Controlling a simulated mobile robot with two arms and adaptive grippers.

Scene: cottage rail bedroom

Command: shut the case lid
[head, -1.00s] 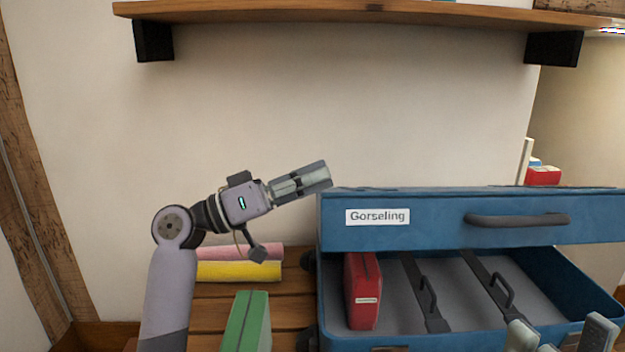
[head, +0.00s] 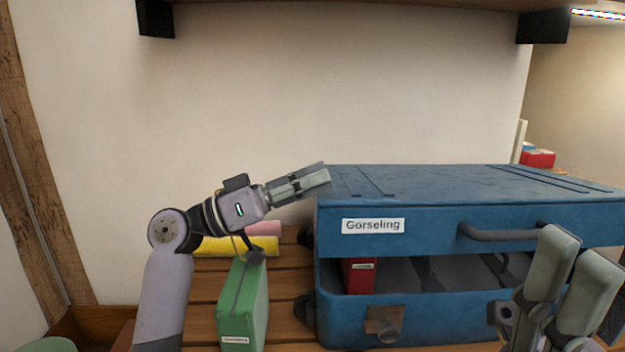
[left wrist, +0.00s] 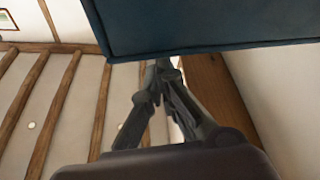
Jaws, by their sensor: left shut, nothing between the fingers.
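The blue case (head: 420,325) stands on the slatted wood at the right, its lid (head: 430,182) partly lowered. A gap remains between the lid's front edge and the base; a red box (head: 359,277) and dark straps show inside. My left gripper (head: 318,178) is shut and empty at the lid's left edge; I cannot tell whether it touches. In the left wrist view the dark blue lid (left wrist: 200,28) fills the top, above my fingers. My right gripper (head: 580,258) is open in front of the lid, right of its dark handle (head: 500,232); contact is unclear.
A green box (head: 243,305) stands left of the case. Yellow (head: 235,246) and pink (head: 263,228) rolls lie behind it. A wooden shelf (head: 350,4) runs overhead. Red and white items (head: 537,158) show behind the case at the right.

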